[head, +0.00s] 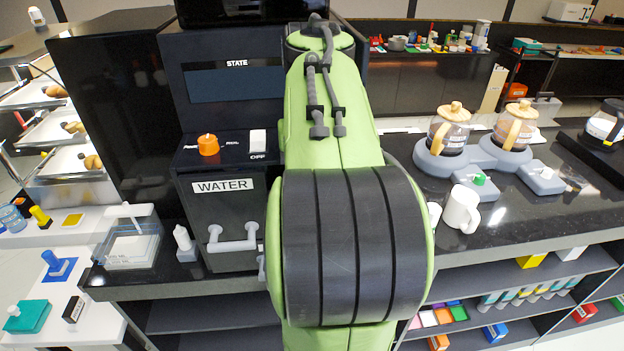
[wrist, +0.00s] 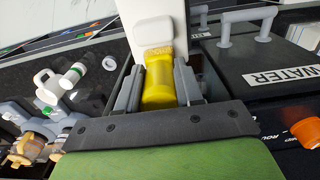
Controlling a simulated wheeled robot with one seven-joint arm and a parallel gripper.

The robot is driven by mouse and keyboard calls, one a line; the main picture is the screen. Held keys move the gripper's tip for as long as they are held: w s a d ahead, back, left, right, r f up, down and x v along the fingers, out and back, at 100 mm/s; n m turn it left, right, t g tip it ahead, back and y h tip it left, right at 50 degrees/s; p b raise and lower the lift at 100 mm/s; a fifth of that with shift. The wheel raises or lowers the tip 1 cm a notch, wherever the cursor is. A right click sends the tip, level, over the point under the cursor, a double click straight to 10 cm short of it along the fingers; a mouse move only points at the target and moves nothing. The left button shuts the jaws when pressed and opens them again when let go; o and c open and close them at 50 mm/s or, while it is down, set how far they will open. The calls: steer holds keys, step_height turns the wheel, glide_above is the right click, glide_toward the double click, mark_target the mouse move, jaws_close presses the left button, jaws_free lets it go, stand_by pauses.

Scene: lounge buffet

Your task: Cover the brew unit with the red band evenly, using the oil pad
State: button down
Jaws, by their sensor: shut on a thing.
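My gripper (wrist: 158,88) is shut on a yellow cylindrical piece (wrist: 158,82) with a speckled, tan end, seen in the wrist view; I cannot tell for certain that this is the oil pad. A white block with a rounded raised part (wrist: 155,30) lies just beyond that end; I cannot tell if they touch. In the head view my own green arm hides the gripper and what it holds. I cannot make out a brew unit with a red band in either view.
A black machine (head: 222,215) marked STATE and WATER, with an orange knob (head: 208,145), stands left of my arm. On the right counter are a grey double warmer (head: 485,157) with two pots and a white mug (head: 461,209). A clear tray (head: 130,247) sits at left.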

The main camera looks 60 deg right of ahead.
steer(key=shift+f+b, duration=0.6)
steer(key=shift+f, duration=0.05)
steer(key=shift+s+d+r, duration=0.15)
steer(key=shift+s+d, duration=0.3)
steer(key=shift+w+a, duration=0.85)
steer(key=shift+w, duration=0.1)
steer(key=shift+s+d, duration=0.85)
steer(key=shift+s, duration=0.15)
